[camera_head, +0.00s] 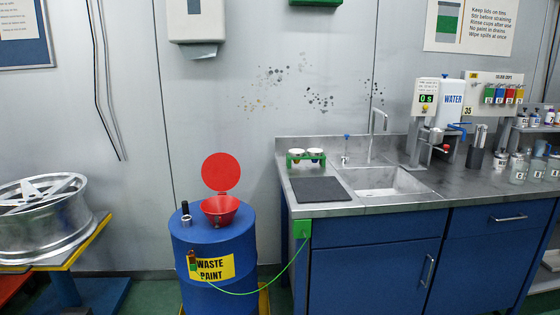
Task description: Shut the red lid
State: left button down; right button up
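The red lid (221,172) is a flat round disc. It stands upright, open, behind and above the red funnel (220,209). The funnel sits on top of the blue waste paint drum (213,266), left of the sink counter. The funnel's mouth is uncovered. Neither of my grippers shows in the head view.
A dark capped fitting (186,212) stands on the drum top left of the funnel. A green cable (262,284) runs from the drum to the counter (317,208). A silver wheel (40,218) lies on a yellow-edged stand at left.

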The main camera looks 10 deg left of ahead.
aim_at(220, 173)
jog(key=u, duration=0.85)
jog(key=i, duration=1.9)
jog(key=z, duration=1)
